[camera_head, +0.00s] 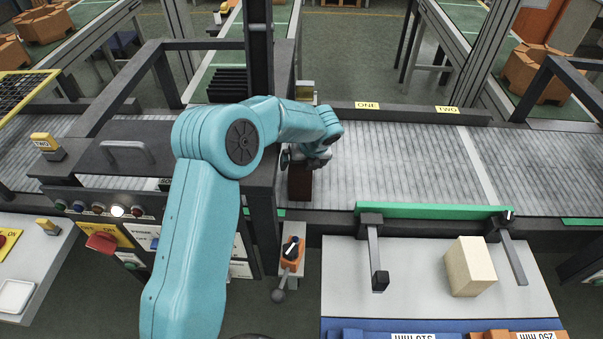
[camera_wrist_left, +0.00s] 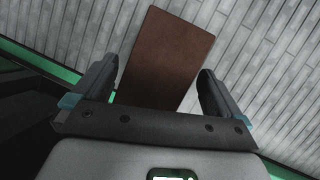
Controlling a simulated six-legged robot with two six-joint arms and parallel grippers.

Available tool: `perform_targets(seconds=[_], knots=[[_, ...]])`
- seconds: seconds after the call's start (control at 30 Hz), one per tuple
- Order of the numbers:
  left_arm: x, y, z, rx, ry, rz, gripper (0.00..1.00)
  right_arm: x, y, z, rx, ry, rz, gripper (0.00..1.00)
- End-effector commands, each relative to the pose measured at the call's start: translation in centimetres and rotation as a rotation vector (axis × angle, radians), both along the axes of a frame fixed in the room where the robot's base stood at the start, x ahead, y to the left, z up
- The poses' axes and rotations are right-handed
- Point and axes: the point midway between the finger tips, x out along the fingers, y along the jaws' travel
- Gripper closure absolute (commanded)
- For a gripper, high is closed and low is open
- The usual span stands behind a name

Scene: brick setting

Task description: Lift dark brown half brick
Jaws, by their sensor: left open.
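The dark brown half brick (camera_head: 300,184) lies on the grey conveyor in the head view, at the edge of the dark machine frame. In the left wrist view the brick (camera_wrist_left: 165,58) shows as a brown block ahead of and between the two fingers. My left gripper (camera_wrist_left: 158,82) is open, with a finger on either side of the brick's near end. In the head view my left gripper (camera_head: 305,158) is above and behind the brick, partly hidden by its own wrist. I cannot tell whether the fingers touch the brick. My right gripper is not in view.
The slatted conveyor (camera_head: 390,165) is clear to the right. A green guide bar (camera_head: 430,210) runs along its near edge. A cream block (camera_head: 469,267) stands on the white table (camera_head: 425,300). A dark machine frame (camera_head: 262,205) stands close left of the brick.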

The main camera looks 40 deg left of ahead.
Motion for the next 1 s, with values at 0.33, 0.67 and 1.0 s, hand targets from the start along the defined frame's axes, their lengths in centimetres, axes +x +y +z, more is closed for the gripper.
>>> perform_targets(seconds=[0.33, 0.67, 1.0], knots=[[0.0, 0.0, 0.0, 0.0, 0.0, 0.0, 0.39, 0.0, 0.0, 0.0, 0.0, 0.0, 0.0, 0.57], [0.0, 0.1, 0.0, 0.002, 0.001, 0.001, 1.0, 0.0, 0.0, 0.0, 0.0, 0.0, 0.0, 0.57], [0.0, 0.1, 1.6, 0.001, 0.001, 0.001, 1.0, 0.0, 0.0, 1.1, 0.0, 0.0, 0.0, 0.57]])
